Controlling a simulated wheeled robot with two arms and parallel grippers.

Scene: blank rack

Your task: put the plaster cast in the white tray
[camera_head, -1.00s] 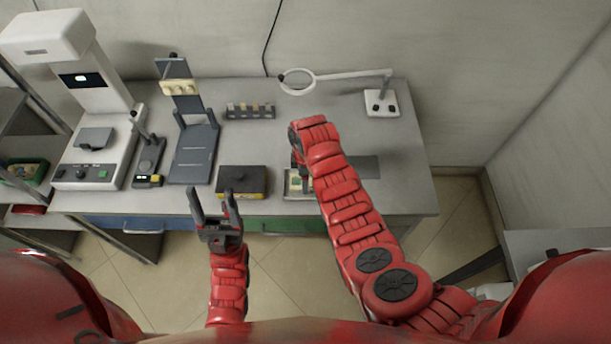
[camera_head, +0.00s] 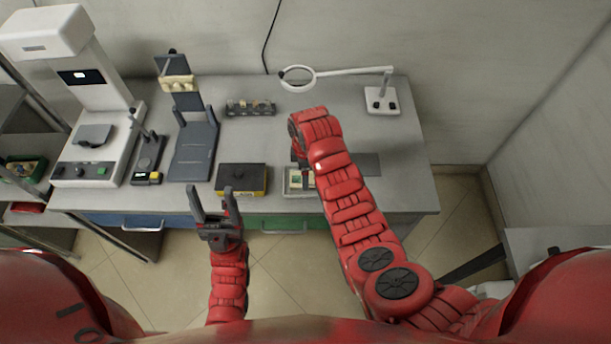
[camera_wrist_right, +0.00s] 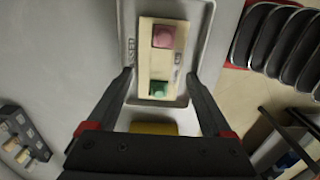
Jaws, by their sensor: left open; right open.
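A cream block (camera_wrist_right: 160,55) with a pink square and a green square lies in the white tray (camera_wrist_right: 205,20). I cannot tell for sure that this block is the plaster cast. The tray (camera_head: 289,187) also shows in the head view, near the table's front edge, partly hidden by my right arm. My right gripper (camera_wrist_right: 160,75) is open above the tray, with one finger to each side of the block and seemingly apart from it. My left gripper (camera_head: 211,196) is open and empty in front of the table edge.
A black and yellow box (camera_head: 241,179) stands left of the tray. Further left are a dark stand (camera_head: 194,150) with a cream piece (camera_head: 178,83) on top and a white instrument (camera_head: 105,150). A small rack (camera_head: 250,108) and a ring magnifier (camera_head: 297,78) stand behind.

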